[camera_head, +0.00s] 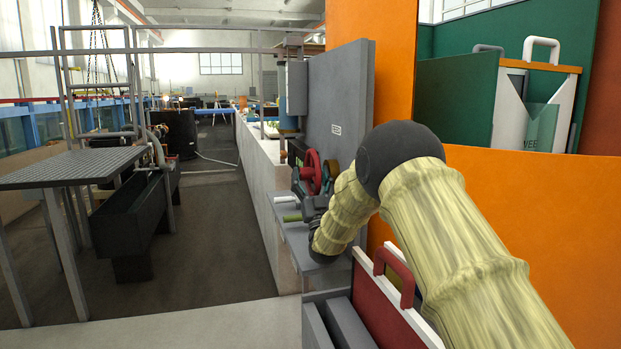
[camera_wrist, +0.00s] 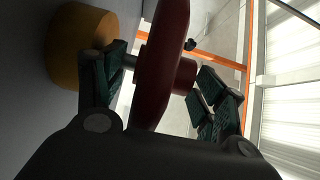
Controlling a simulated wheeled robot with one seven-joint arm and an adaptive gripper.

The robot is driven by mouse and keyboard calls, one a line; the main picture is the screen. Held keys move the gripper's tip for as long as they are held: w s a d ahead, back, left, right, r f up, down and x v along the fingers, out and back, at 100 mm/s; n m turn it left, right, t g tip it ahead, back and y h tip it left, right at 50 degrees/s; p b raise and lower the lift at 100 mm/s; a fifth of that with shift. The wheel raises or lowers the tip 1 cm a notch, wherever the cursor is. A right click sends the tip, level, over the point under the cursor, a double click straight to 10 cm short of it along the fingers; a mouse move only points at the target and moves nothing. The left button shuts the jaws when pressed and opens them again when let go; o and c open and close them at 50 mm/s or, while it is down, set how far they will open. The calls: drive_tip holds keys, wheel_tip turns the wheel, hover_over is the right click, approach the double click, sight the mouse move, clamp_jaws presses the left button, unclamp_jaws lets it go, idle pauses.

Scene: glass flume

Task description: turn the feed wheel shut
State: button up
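The red feed wheel (camera_head: 310,172) stands upright above a grey ledge beside the tall grey panel. In the wrist view the dark red wheel (camera_wrist: 160,65) is seen nearly edge-on, with a hub on its right and a shaft on its left. My gripper (camera_head: 312,197) is at the wheel's near side, partly hidden by my arm. In the wrist view my gripper (camera_wrist: 162,75) is open, with one finger on each side of the wheel. Gaps show between the finger pads and the wheel, so it does not appear clamped.
A yellow-orange cylinder (camera_wrist: 82,45) sits behind the left finger, by the wheel's shaft. A tall grey panel (camera_head: 340,95) stands behind the wheel. The grey ledge (camera_head: 298,240) carries a white and a green bar. A red-handled bin (camera_head: 385,300) is below my arm.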

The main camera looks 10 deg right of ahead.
drive_tip(key=shift+f, duration=0.1)
drive_tip(key=shift+s+f, duration=0.2)
drive_tip(key=shift+f, duration=0.05)
drive_tip(key=shift+s+f, duration=0.15)
drive_tip(key=shift+s, duration=0.2)
drive_tip(key=s+d, duration=0.2)
drive_tip(key=s, duration=0.9)
drive_tip(key=shift+s, duration=0.25)
